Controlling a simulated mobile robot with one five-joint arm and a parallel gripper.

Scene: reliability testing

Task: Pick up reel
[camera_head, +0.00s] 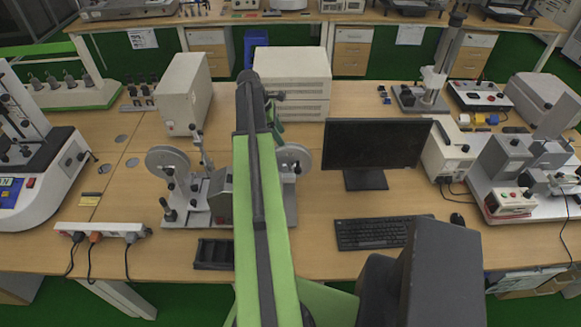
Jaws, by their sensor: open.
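A grey reel (166,164) stands upright on the left side of a small winding machine (206,204) on the bench. A second pale reel (294,160) stands on the right side of that machine, partly hidden behind my arm. My green and black arm rises from the bottom centre across the machine's middle, its black upper end just left of a white box. No contact with either reel shows.
A black tray (214,254) and power strip (101,230) lie near the bench's front edge. Right are a monitor (375,146), a keyboard (372,233) and instruments. White boxes (184,94) (291,70) stand behind. Bare bench shows left of the machine.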

